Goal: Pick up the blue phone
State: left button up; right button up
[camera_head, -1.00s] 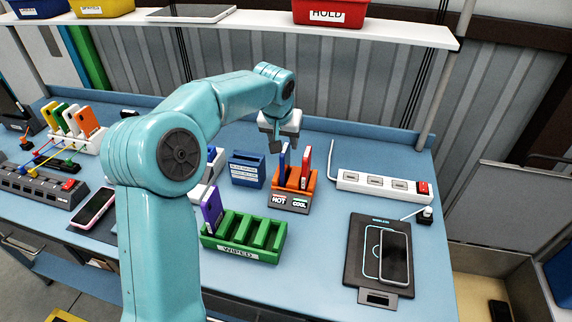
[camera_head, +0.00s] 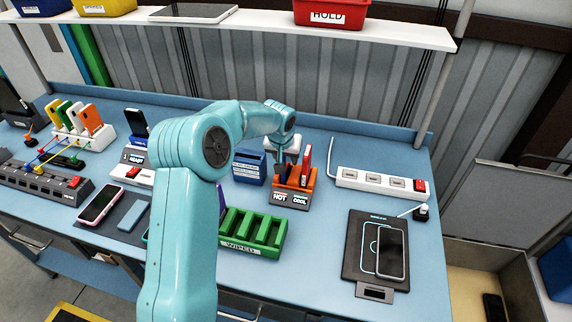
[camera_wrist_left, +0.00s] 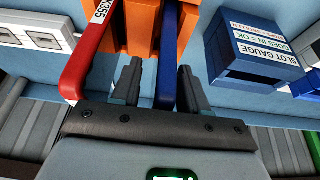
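The blue phone (camera_wrist_left: 168,55) stands edge-on in the HOT slot side of the orange stand (camera_head: 306,187); it is mostly hidden in the head view. The stand also shows in the wrist view (camera_wrist_left: 142,30). My left gripper (camera_head: 285,163) is over the stand. In the wrist view its two fingers (camera_wrist_left: 160,85) are open, one on each side of the blue phone. Gaps show beside the phone, with the right finger closer. A red phone (camera_head: 304,163) stands in the COOL side, just outside the left finger in the wrist view (camera_wrist_left: 90,50).
A blue slot gauge box (camera_head: 249,168) stands left of the stand. The green WIPED rack (camera_head: 248,230) is in front. A white power strip (camera_head: 375,184) and a charging pad (camera_head: 360,270) with a dark phone (camera_head: 392,252) are at right.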

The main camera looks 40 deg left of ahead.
pick_arm(q)
jog(key=shift+a+f, duration=0.1)
jog(key=shift+a, duration=0.05)
grip_shut()
jog(key=shift+w, duration=0.1)
notch_tip(320, 180, up, 9)
jog(key=shift+r+b, duration=0.15)
jog(key=shift+b, duration=0.5)
notch_tip(320, 180, up, 11)
jog(key=p, duration=0.1)
jog(key=shift+r+p, duration=0.7)
jog(key=shift+p, duration=0.4)
